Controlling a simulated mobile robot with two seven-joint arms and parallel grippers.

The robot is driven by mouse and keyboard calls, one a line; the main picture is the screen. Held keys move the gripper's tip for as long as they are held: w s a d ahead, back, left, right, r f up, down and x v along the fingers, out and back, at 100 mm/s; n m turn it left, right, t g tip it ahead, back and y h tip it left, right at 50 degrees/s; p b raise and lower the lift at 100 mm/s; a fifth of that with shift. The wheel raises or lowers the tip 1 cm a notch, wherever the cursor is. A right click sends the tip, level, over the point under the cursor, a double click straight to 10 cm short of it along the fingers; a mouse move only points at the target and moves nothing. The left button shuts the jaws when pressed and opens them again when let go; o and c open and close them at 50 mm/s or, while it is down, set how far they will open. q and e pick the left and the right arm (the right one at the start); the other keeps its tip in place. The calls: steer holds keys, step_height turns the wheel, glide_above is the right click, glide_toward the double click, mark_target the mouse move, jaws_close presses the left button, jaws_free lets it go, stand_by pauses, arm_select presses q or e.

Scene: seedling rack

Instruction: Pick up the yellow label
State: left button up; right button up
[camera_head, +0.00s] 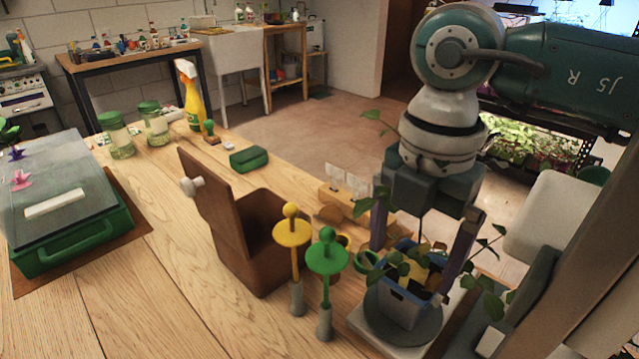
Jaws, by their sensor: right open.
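A yellow label (292,234) with a round knob and flat disc stands upright on a grey foot on the wooden table, in front of the brown wooden box. A green one of the same shape (326,262) stands just right of it. My right gripper (420,262) points down, open, with its fingers either side of a plant in a blue-grey pot (401,306). Something yellow (412,272) shows among the leaves between the fingers; leaves partly hide it. The gripper is right of the standing yellow label, apart from it. My left gripper is out of view.
The pot stands on a dark round plate (375,328) on a white base. An open brown wooden box (232,232) stands left of the label. A green case (80,240), glass jars (117,140) and a yellow spray bottle (193,103) are farther left. The front-left tabletop is clear.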

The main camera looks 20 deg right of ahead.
steer(key=c, duration=1.4)
steer(key=shift+r, duration=0.1)
